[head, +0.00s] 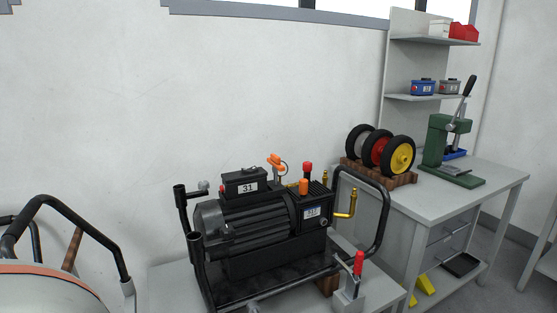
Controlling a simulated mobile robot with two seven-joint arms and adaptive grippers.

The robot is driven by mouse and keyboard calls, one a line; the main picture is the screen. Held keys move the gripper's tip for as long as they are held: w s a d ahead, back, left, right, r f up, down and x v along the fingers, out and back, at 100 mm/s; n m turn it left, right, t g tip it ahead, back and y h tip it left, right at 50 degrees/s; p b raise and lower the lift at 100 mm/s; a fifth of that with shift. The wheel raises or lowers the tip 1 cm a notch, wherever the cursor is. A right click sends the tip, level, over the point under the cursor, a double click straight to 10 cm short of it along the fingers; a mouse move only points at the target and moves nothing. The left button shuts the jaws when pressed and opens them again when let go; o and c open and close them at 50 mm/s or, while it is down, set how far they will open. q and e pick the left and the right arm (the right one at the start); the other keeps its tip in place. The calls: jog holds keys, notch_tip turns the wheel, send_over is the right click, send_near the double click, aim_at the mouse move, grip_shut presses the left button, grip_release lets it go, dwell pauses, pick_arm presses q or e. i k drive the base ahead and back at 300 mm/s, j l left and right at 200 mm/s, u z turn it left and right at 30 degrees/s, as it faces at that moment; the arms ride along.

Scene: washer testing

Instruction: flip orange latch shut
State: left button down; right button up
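A black pressure washer (245,225) with a tubular black frame stands on a light bench in the middle of the head view. An orange latch-like piece (276,162) sticks up behind its top, beside the black box marked 31 (246,184). Its lower part is hidden by the machine, and I cannot tell whether it is open or shut. A second, small orange piece (303,186) stands upright on the pump block. Neither of my grippers shows in this view.
A red knob (308,168) and brass fittings (352,203) are close to the orange pieces. A red-handled clamp (358,265) stands at the bench front. A workbench (480,180) at right holds wheels (385,152) and a green press (445,145).

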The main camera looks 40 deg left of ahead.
aim_at(275, 161)
jog(key=j+u, duration=0.1)
jog(key=u, duration=0.25)
jog(key=j+u, duration=0.1)
jog(key=u, duration=0.65)
jog(key=i+j, duration=0.05)
